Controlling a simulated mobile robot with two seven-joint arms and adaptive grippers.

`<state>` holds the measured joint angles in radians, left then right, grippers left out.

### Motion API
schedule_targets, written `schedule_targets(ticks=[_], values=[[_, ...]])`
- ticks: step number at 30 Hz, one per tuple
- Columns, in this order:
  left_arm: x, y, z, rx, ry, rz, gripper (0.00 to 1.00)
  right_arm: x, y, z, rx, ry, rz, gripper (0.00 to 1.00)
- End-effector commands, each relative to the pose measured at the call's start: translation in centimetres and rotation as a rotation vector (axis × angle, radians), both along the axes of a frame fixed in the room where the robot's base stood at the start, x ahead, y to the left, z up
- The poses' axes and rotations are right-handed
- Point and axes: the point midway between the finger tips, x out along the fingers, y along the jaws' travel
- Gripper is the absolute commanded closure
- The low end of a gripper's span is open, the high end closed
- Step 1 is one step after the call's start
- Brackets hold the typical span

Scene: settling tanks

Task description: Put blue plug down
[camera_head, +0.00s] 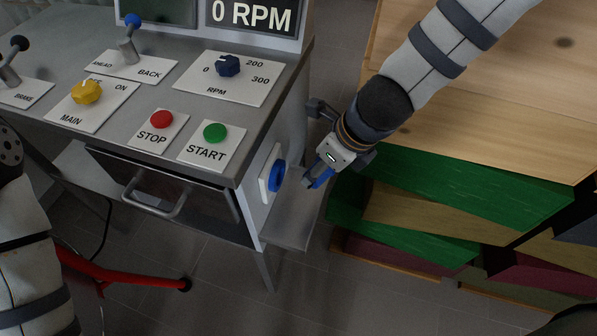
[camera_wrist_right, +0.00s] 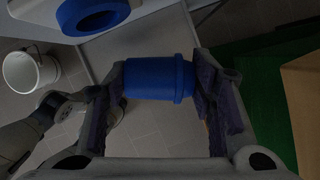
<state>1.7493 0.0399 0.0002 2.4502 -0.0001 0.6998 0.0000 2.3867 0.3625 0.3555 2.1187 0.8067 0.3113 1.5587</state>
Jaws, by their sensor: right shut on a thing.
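The blue plug (camera_wrist_right: 158,78) is held between the two fingers of my right gripper (camera_wrist_right: 160,82) in the wrist view. In the head view only a small blue part of the plug (camera_head: 323,177) shows beside my right gripper (camera_head: 318,178); the rest is hidden by the fingers. The gripper is right of the console's side, over the edge of a small grey shelf (camera_head: 291,222). The plug is apart from the blue round socket (camera_head: 278,176) on the console's white side plate. The socket also shows in the wrist view (camera_wrist_right: 92,14). My left gripper is out of view.
The console (camera_head: 62,40) has levers, knobs and a drawer handle (camera_head: 150,205). Green and wooden boards (camera_head: 440,190) are stacked close to my right gripper. A white bucket (camera_wrist_right: 30,72) stands on the tiled floor. A red bar (camera_head: 130,277) is at lower left.

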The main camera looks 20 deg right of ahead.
Motion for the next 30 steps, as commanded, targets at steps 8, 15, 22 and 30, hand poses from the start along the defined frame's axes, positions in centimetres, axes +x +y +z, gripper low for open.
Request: schedule_targets(ticks=[8, 15, 22, 30], values=[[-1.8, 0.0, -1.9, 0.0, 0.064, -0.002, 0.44, 3.6, 1.6, -5.1, 0.0, 0.004, 0.0, 0.79], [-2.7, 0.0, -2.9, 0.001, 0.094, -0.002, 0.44, 4.4, 2.0, -8.6, 0.002, 0.008, -0.002, 0.79], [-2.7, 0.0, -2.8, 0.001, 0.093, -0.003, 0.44, 4.7, 2.0, -8.8, 0.001, -0.003, 0.0, 0.79], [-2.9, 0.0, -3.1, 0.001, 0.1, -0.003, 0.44, 4.6, 2.0, -9.6, 0.001, -0.001, -0.001, 0.79]])
